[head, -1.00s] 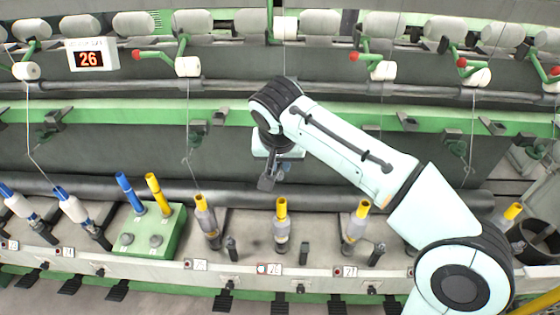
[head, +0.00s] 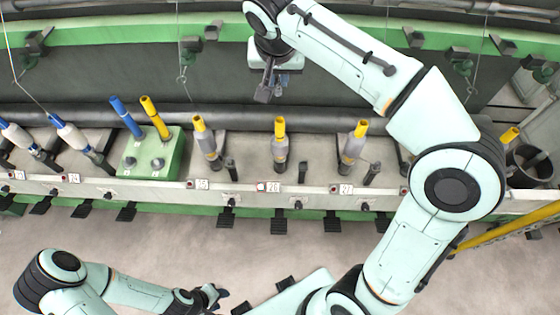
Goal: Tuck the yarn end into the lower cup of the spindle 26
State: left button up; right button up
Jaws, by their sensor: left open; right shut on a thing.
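Spindle 26 (head: 280,150) stands upright behind the label 26 (head: 270,187), with a yellow-topped grey tube on it. Its lower cup, near the foot of the tube, is too small to make out clearly. My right gripper (head: 264,94) points down above and slightly left of the yellow top, apart from it. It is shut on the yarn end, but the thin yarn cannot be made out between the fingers. My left gripper (head: 214,295) is open and empty, low in the head view, in front of the machine and far from the spindle.
Similar yellow-topped spindles stand at 25 (head: 205,142) and 27 (head: 353,147). A green box (head: 148,162) with a blue and a yellow tube stands to the left. A white rail (head: 320,188) runs along the front.

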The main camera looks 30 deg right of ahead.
jog(key=shift+s+d+f+b, duration=0.2)
jog(key=shift+d+f+b, duration=1.35)
jog(key=shift+f, duration=4.65)
jog(key=shift+s+d+f+b, duration=0.2)
jog(key=shift+d+f+b, duration=1.35)
jog(key=shift+f, duration=4.6)
jog(key=shift+s+d+f+b, duration=0.2)
jog(key=shift+d+f+b, duration=1.35)
jog(key=shift+f, duration=4.65)
pick_arm(q)
jog(key=s+f+b, duration=0.2)
jog(key=s+f, duration=0.2)
jog(key=f, duration=0.8)
jog(key=shift+s+f+b, duration=0.2)
jog(key=shift+f+b, duration=0.1)
pick_arm(e)
jog(key=shift+f, duration=1.1)
jog(key=o, duration=0.8)
jog(key=shift+o, duration=0.2)
pick_arm(q)
jog(key=shift+s+r+p, duration=0.25)
jog(key=shift+r+p, duration=0.4)
jog(key=shift+p, duration=0.15)
pick_arm(e)
jog(key=v, duration=1.3)
jog(key=shift+r, duration=0.15)
